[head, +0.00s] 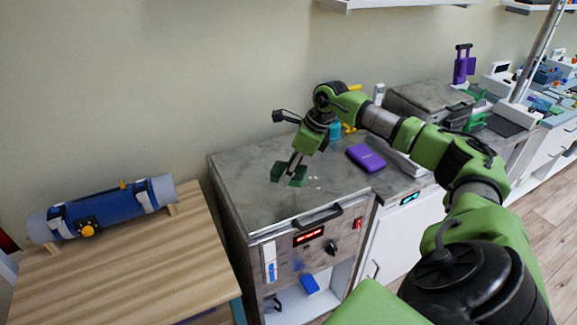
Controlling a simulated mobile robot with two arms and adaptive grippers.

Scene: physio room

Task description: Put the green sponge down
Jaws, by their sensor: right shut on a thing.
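The green sponge (298,178) is a small dark green block at the grey counter top (255,212) of the cabinet in the middle. My right gripper (290,172) points down and is shut on the sponge, with green showing on both sides of the fingers. The sponge is at or just above the counter surface; I cannot tell if it touches. My left gripper is not in view.
A wooden table (125,262) with a blue roll (105,208) stands left. The counter's front left is clear.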

